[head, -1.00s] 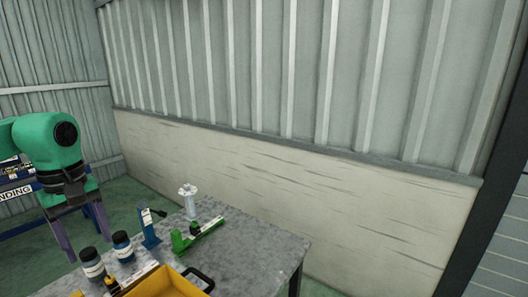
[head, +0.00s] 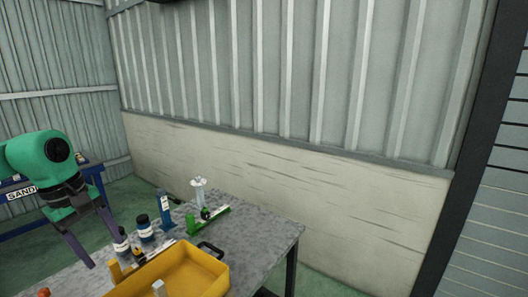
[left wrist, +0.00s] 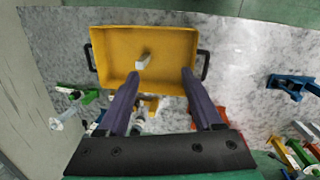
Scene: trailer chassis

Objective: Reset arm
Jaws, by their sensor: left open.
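My left gripper (head: 104,252) is open and empty, its two dark purple fingers apart, above the left side of the grey table (head: 255,238). In the left wrist view the gripper (left wrist: 161,74) hangs over a yellow tray (left wrist: 105,36), the finger tips lying across its picture. The tray also shows in the head view (head: 221,283). A pale block (left wrist: 143,61) lies in the tray between the fingers; it shows in the head view (head: 159,289) too. My right gripper is not in view.
Two dark bottles (head: 145,231), a blue tool (head: 165,208), a green tool (head: 207,220) and a clear-white part (head: 198,188) stand behind the tray. A blue stand (head: 95,180) is at the far left. The table's right end is clear; a wall (head: 290,185) rises behind.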

